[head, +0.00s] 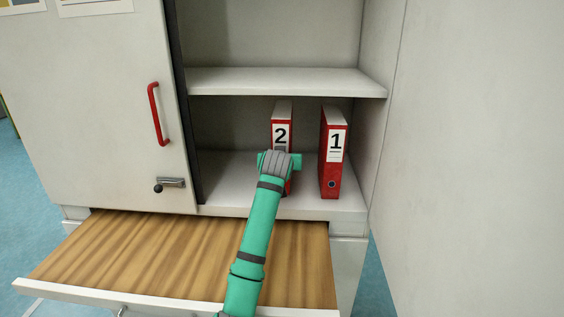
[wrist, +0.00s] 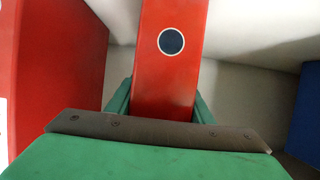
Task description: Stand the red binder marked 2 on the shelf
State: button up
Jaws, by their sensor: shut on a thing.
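The red binder marked 2 (head: 282,122) is upright inside the cabinet's lower compartment, its numbered spine facing out. My gripper (head: 280,162) is in front of its spine and shut on it. In the wrist view, the red spine with its dark finger hole (wrist: 170,70) runs between the two green fingers (wrist: 160,104). The shelf surface (head: 228,185) lies below it. My gripper hides the binder's lower part, so I cannot tell whether its base touches the shelf.
The red binder marked 1 (head: 333,155) stands close by on the right; its side fills the left of the wrist view (wrist: 55,75). A blue thing (wrist: 306,115) shows at the wrist view's right edge. A cabinet door (head: 95,110) covers the left. A wooden pull-out board (head: 150,255) juts out below.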

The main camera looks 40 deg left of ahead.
aim_at(283, 145)
jog(key=shift+f, duration=0.4)
jog(key=o, duration=1.7)
jog(key=shift+f, duration=0.25)
jog(key=shift+c, duration=0.2)
jog(key=shift+r, duration=0.15)
jog(key=v, duration=1.2)
